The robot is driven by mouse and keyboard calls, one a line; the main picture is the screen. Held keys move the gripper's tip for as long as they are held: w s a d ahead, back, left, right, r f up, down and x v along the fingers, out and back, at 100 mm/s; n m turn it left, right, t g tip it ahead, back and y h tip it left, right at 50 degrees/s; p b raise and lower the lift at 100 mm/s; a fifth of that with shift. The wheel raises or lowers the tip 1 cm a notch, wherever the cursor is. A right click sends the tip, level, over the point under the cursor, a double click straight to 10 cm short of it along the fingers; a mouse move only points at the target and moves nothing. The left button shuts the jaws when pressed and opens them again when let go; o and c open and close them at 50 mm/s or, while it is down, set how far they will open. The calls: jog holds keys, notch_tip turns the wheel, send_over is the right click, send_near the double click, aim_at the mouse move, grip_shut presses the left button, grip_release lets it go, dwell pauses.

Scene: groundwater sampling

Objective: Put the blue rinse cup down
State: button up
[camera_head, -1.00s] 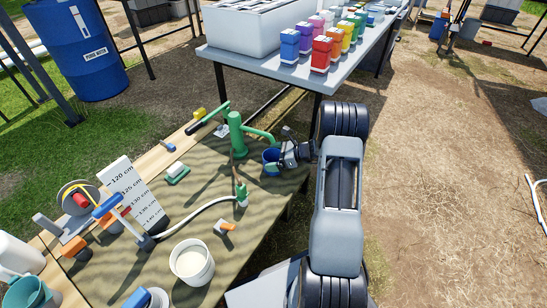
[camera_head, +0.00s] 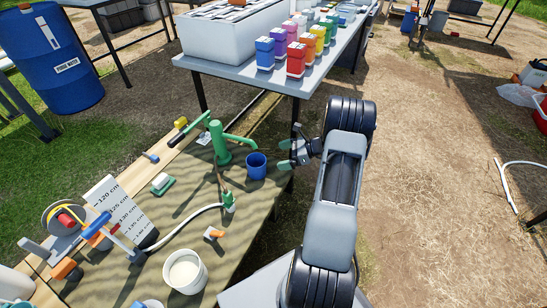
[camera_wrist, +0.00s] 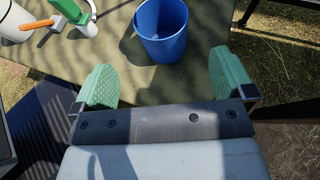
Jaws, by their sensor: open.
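The blue rinse cup (camera_head: 256,166) stands upright on the mat-covered table (camera_head: 200,262), just below the spout of the green hand pump (camera_head: 220,142). My gripper (camera_head: 284,155) is open and empty, a short way to the right of the cup. In the wrist view the cup (camera_wrist: 161,28) stands on the mat beyond my gripper (camera_wrist: 160,78). Its green padded fingers are spread wide and do not touch the cup.
A white bucket (camera_head: 185,271), an orange-handled tool (camera_head: 213,233) and a green brush (camera_head: 162,184) lie on the same table. The grey table (camera_head: 270,76) behind holds coloured bottles and a white cooler (camera_head: 228,33). Open ground lies to the right.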

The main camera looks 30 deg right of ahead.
jog(key=s+a+r+n+g+h, duration=0.25)
jog(key=a+r+n+g, duration=0.25)
jog(key=a+r+n, duration=0.3)
jog(key=s+a+r+n+h, duration=0.4)
jog(key=s+a+n, duration=0.1)
jog(key=s+n, duration=0.3)
jog(key=s+a+r+n+h, duration=0.4)
jog(key=s+a+n, duration=0.2)
jog(key=s+n, duration=0.2)
jog(key=shift+a+n+h, duration=0.15)
jog(key=shift+n+h, duration=0.2)
jog(key=shift+n, duration=0.05)
jog(key=shift+r, duration=0.2)
